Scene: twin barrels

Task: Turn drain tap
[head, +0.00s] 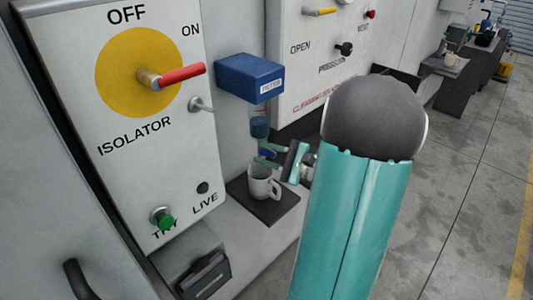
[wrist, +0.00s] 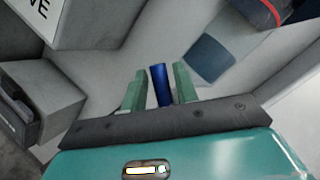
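A blue box (head: 249,77) with a partly readable label is fixed to the wall, with a clear blue-tinted bowl (head: 260,122) hanging below it. My gripper (head: 267,156) is just under the bowl, its green fingers pointing left. The tap is hard to make out in the head view. In the wrist view, a short blue piece (wrist: 160,84), apparently the drain tap's handle, stands between the fingers of my gripper (wrist: 159,82). Narrow gaps show on both sides of it, so the fingers look open around it.
A white mug (head: 262,184) stands on a dark shelf (head: 272,213), close below my gripper. The isolator panel (head: 60,60) with a red handle (head: 182,74) is at left. Another panel (head: 300,80) with small knobs is behind. Open floor lies to the right.

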